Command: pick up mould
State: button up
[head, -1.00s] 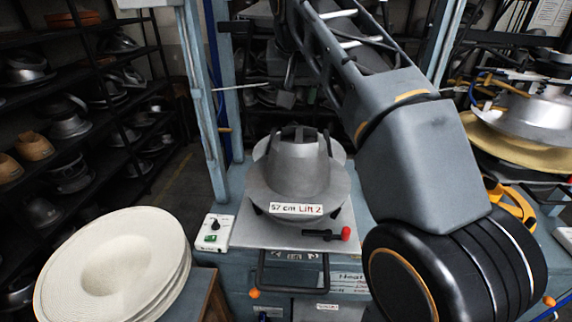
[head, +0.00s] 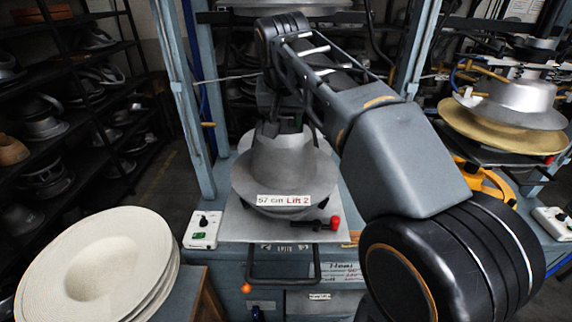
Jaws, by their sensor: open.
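The mould (head: 280,170) is a grey metal hat form with a wide brim, upright on the press plate. A label reading "57 cm Lift 2" (head: 284,200) is in front of it. My gripper (head: 284,125) is at the top of the mould, pointing down, with my arm reaching over from the right. The gripper is open. Its fingers are dark and small, and I cannot tell whether they touch the crown.
A stack of white hat blanks (head: 95,262) lies at the lower left. A control box (head: 203,230) and a red-tipped lever (head: 333,223) flank the plate. Blue posts (head: 183,95) rise beside the press. Another press with a straw hat (head: 500,128) stands at right.

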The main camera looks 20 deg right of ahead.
aim_at(284, 126)
jog(key=shift+x, duration=1.75)
jog(key=shift+d, duration=0.1)
grip_shut()
jog(key=shift+r, duration=0.15)
